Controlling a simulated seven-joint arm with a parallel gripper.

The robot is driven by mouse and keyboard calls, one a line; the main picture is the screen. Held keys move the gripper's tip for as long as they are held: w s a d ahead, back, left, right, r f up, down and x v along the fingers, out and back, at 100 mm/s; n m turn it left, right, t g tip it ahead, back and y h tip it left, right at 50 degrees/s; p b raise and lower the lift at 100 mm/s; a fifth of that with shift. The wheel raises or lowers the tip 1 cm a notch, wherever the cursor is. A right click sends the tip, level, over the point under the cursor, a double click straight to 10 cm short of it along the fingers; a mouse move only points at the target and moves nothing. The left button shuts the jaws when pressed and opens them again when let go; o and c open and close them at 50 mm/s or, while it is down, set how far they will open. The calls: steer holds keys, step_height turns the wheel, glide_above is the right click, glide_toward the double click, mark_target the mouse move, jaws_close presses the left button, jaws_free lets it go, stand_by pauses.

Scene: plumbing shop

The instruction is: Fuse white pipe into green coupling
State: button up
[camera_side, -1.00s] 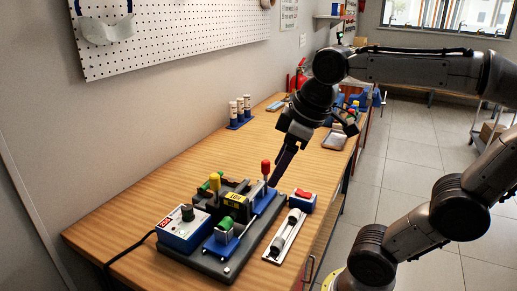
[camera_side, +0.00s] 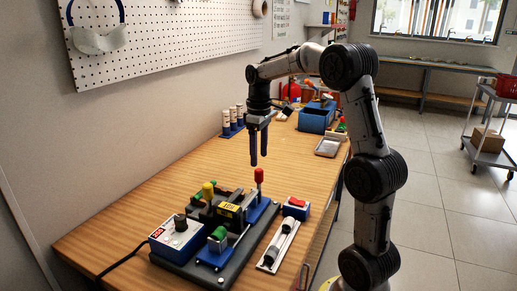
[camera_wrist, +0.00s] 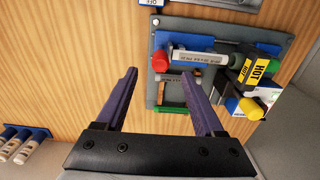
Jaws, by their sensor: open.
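My gripper (camera_side: 259,160) points down above the table behind the fusion fixture. In the wrist view its two dark fingers (camera_wrist: 160,72) stand apart with nothing held between them. The white pipe (camera_wrist: 200,57), with dark printing, lies along the fixture in the wrist view, beyond my right finger. The green coupling (camera_wrist: 268,48) is at the right end of the fixture, past the yellow HOT block (camera_wrist: 258,72). In the side view the green coupling (camera_side: 220,232) sits on the front blue clamp. Whether pipe and coupling touch is hidden by the HOT block.
A red-knobbed lever (camera_side: 259,175) stands upright on the fixture close below my fingers. The table's left-middle is clear.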

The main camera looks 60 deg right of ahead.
mark_target(258, 170)
steer(key=shift+f, duration=3.8)
steer(key=c, duration=1.1)
steer(key=shift+o, duration=0.2)
steer(key=shift+a, duration=1.65)
